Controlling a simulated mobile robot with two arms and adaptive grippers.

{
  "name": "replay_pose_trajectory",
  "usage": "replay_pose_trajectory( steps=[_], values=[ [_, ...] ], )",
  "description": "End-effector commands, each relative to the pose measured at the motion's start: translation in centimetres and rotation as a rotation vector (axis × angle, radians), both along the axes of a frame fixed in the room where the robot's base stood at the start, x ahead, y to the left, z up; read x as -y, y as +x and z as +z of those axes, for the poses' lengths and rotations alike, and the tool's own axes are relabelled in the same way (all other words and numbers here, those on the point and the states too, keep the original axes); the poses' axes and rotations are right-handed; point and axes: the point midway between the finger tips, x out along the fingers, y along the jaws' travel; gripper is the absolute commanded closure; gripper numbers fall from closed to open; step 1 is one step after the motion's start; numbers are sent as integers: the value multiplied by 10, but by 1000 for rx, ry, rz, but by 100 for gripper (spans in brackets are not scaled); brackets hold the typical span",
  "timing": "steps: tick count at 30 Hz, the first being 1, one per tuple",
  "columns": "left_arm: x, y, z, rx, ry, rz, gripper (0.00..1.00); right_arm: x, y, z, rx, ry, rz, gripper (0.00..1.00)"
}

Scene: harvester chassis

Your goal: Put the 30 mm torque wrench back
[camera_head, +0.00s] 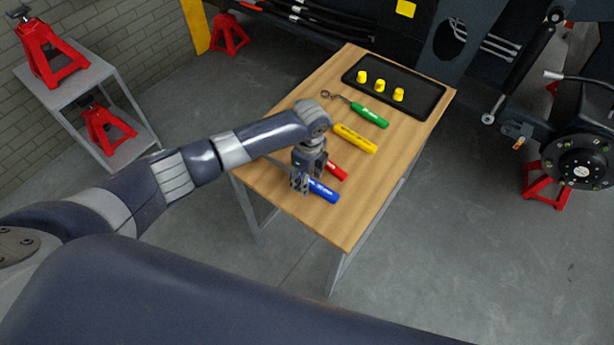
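Several wrenches with coloured handles lie on the wooden table: a green one (369,115) with a ring head at its left end, a yellow one (355,138), a red one (337,170) and a blue one (323,191). The handle print is too small to read, so I cannot tell which is the 30 mm wrench. My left gripper (301,188) points down at the left end of the blue handle and hides the head ends of the blue and red wrenches. I cannot tell whether its fingers touch or hold anything. My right gripper is out of view.
A black tray (430,108) with yellow caps (380,86) lies at the table's far end. The table's near right corner (348,235) is bare. The harvester chassis (480,30) stands behind the table. A shelf (100,70) with red jack stands (50,52) is at left.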

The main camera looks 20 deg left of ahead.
Motion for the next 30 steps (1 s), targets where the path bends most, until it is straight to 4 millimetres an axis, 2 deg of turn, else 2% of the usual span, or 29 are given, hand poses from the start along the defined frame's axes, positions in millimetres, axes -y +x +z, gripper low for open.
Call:
replay_pose_trajectory(
  steps=[5, 8, 11, 21, 25, 30],
  values=[
    [0, -1, -1, -3, 1, 0, 53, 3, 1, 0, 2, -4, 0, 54],
    [0, 0, 5, -1, -1, 0, 53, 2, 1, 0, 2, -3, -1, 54],
    [0, 0, 19, 1, -1, -1, 53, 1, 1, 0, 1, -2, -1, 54],
    [3, 1, 90, 3, -1, -1, 53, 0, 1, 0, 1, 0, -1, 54],
    [4, 0, 108, 2, -1, -1, 53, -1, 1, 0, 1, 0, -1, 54],
    [4, -1, 119, -1, 1, 0, 53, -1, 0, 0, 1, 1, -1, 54]
  ],
)
